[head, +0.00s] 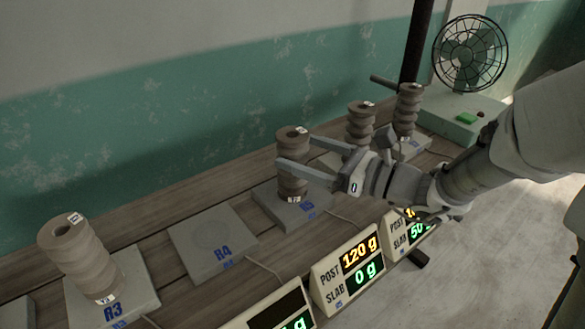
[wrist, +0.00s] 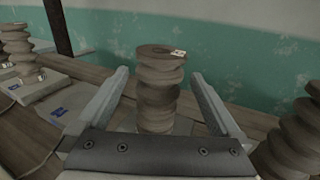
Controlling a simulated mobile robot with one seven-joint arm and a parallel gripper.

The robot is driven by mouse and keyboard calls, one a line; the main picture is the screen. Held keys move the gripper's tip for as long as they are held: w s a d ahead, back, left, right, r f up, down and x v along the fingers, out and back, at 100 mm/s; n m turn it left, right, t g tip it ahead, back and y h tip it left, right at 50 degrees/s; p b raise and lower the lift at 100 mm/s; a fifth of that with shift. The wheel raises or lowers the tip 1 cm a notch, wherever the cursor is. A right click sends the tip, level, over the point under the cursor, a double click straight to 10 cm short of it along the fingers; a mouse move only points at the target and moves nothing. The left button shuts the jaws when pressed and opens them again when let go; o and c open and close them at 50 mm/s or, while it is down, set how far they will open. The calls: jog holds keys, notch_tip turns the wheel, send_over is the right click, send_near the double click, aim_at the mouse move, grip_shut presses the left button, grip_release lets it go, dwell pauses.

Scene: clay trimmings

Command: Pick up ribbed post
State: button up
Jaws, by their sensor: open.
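A brown ribbed post (head: 292,150) stands upright on a grey slab (head: 268,197) marked R5 in the head view. My gripper (head: 308,171) is open, with its two fingers reaching to either side of this post. In the wrist view the same ribbed post (wrist: 158,90) stands between the open fingers (wrist: 162,98), with a small white tag on its top. I see gaps between the post and the fingers there. The lower part of the post is partly hidden by my gripper's body in the wrist view.
Another ribbed post (head: 78,258) stands on slab R3 (head: 140,285). Slab R4 (head: 212,240) is bare. Two more posts (head: 361,122) (head: 409,108) stand behind my gripper. Displays (head: 346,272) line the front edge; one reads 120 g post, 0 g slab. A fan (head: 468,52) stands at the back right.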

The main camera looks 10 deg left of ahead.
aim_at(278, 145)
jog(key=shift+b+x, duration=0.85)
jog(key=shift+x, duration=1.9)
jog(key=shift+f, duration=0.1)
grip_shut()
